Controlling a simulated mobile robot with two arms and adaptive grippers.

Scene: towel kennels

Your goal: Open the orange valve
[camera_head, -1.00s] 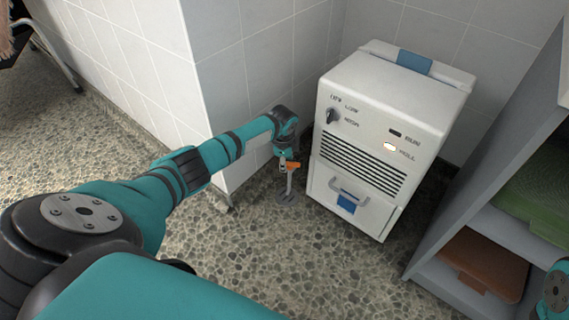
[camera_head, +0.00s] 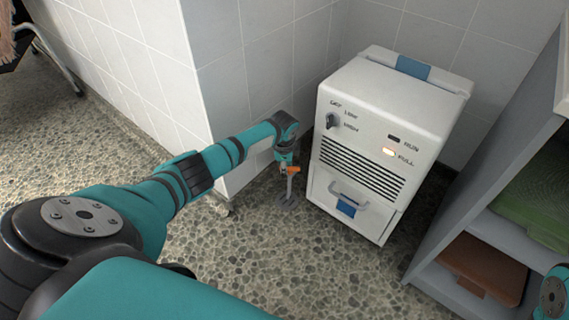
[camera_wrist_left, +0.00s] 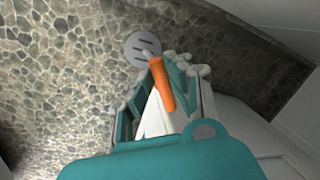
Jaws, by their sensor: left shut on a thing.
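The orange valve handle (camera_head: 292,170) sits on top of a thin grey upright pipe beside the white machine. In the left wrist view the orange handle (camera_wrist_left: 161,84) lies between the fingers, with a round grey floor plate (camera_wrist_left: 142,46) beyond it. My left gripper (camera_head: 287,165) reaches down from above and is shut on the handle; in the left wrist view the gripper (camera_wrist_left: 163,90) has a finger on each side of it. Part of the handle is hidden by the gripper in the head view. Of my right arm only a piece shows at the right edge; its gripper is out of view.
A white machine (camera_head: 385,125) with a dial, a lit FULL lamp and a drawer with a blue label stands right of the valve. A tiled wall corner (camera_head: 215,100) is close on the left. A grey shelf (camera_head: 480,180) stands at right. The pebbled floor in front is clear.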

